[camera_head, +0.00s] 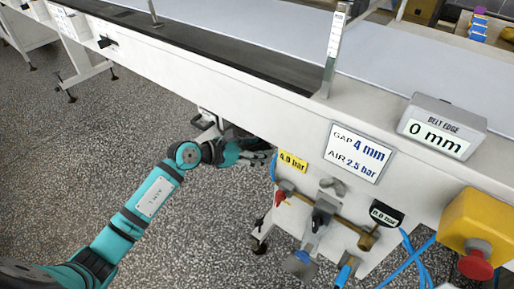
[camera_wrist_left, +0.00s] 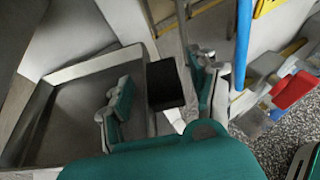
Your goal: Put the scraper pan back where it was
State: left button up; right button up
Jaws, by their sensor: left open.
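The scraper pan (camera_wrist_left: 70,120), a shallow grey metal tray with a raised rim, fills the left of the left wrist view. In the head view the machine's side hides most of it. My left gripper (camera_head: 260,154) is at the machine's lower edge; in the left wrist view its fingers (camera_wrist_left: 160,92) are open, one over the pan's near side and one to the right of it. A black block (camera_wrist_left: 166,83) shows between the fingers; I cannot tell whether it is the pan's handle. My right gripper is not in view.
The long white machine (camera_head: 225,72) runs across the head view. Right of my gripper are a yellow pressure label (camera_head: 292,162), valves with red and black handles (camera_head: 322,213), blue hoses (camera_head: 408,262) and a red stop button (camera_head: 476,264). Speckled floor (camera_head: 60,165) is free at left.

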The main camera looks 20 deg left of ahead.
pick_arm(q)
jog(key=shift+r, duration=0.15)
jog(key=p+v, duration=0.1)
jog(key=v, duration=1.1)
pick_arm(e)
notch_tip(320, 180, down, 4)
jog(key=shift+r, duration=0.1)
pick_arm(q)
jog(key=shift+a, duration=0.1)
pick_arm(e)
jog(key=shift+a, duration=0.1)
